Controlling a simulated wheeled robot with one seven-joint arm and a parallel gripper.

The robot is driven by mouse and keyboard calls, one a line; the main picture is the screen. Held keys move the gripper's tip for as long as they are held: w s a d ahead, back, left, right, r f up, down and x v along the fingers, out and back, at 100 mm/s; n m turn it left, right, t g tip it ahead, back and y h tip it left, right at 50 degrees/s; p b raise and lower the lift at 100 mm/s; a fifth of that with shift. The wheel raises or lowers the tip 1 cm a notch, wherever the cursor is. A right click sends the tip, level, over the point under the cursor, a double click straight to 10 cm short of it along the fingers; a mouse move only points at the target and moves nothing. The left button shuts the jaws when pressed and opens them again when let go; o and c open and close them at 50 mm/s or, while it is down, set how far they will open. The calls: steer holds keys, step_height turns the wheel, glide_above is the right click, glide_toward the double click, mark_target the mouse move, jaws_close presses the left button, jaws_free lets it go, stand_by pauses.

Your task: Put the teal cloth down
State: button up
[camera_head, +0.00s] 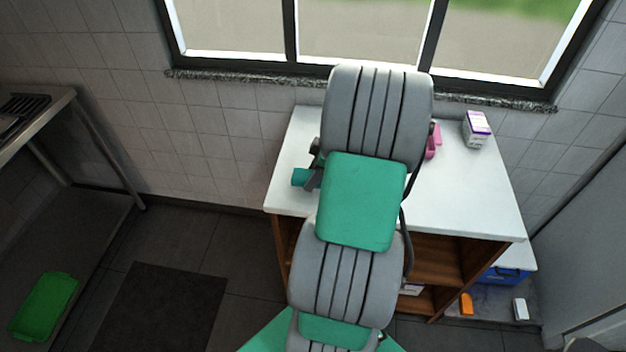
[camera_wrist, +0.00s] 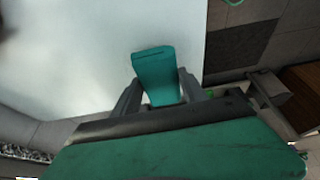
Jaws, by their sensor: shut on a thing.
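The teal cloth (camera_wrist: 155,72) is a small folded piece held between the two fingers of my gripper (camera_wrist: 160,92) in the wrist view. My gripper is shut on it. In the head view the teal cloth (camera_head: 299,178) shows at the left side of the white counter (camera_head: 480,205), just left of my arm. The white counter top (camera_wrist: 85,60) lies behind the cloth in the wrist view. I cannot tell whether the cloth touches it. My arm hides most of the gripper and the middle of the counter in the head view.
A white and purple carton (camera_head: 477,130) and a pink item (camera_head: 433,142) stand at the counter's back right. A blue bin (camera_head: 504,276), an orange item (camera_head: 466,304) and a white item (camera_head: 520,309) are low at right. A green tray (camera_head: 45,306) is at lower left.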

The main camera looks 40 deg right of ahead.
steer(key=shift+f, duration=1.4)
steer(key=shift+f, duration=0.1)
steer(key=o, duration=1.2)
